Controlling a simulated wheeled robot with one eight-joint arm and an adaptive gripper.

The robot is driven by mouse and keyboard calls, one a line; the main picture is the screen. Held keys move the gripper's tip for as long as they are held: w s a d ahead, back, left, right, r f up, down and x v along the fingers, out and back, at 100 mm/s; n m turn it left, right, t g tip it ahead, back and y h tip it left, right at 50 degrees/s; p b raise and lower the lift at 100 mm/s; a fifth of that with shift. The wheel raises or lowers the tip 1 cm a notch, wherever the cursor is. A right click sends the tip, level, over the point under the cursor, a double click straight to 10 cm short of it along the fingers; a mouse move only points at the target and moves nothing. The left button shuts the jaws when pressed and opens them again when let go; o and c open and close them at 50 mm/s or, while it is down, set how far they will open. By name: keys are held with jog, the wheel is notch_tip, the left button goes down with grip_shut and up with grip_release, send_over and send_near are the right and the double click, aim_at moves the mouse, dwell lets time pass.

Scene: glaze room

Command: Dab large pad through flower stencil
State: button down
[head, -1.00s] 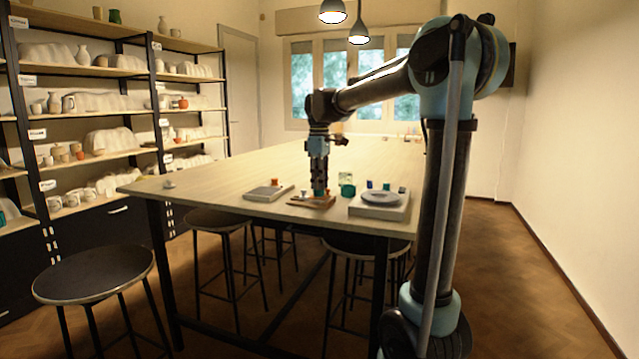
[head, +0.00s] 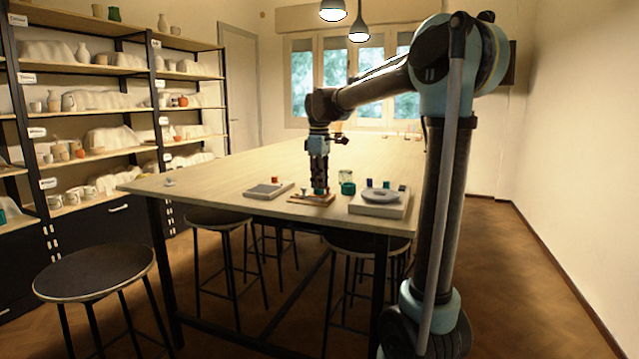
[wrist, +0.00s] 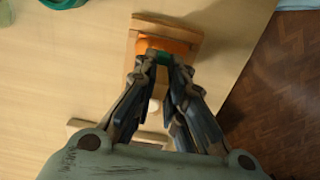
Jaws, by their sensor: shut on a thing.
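My gripper (head: 319,191) is low over a small wooden board (head: 308,200) at the table's near edge. A pale round knob shows between the fingers. The flower stencil cannot be made out; a grey disc (head: 381,196) lies on a white tray (head: 374,210) to the right.
A grey slab (head: 268,190) lies left of the board. A teal jar (head: 347,188) and small coloured containers stand behind and on the right. The table (head: 220,178) is mostly clear to the left and back. Stools stand below; shelves line the left wall.

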dwell(0.6)
jog(key=shift+r, duration=2.45)
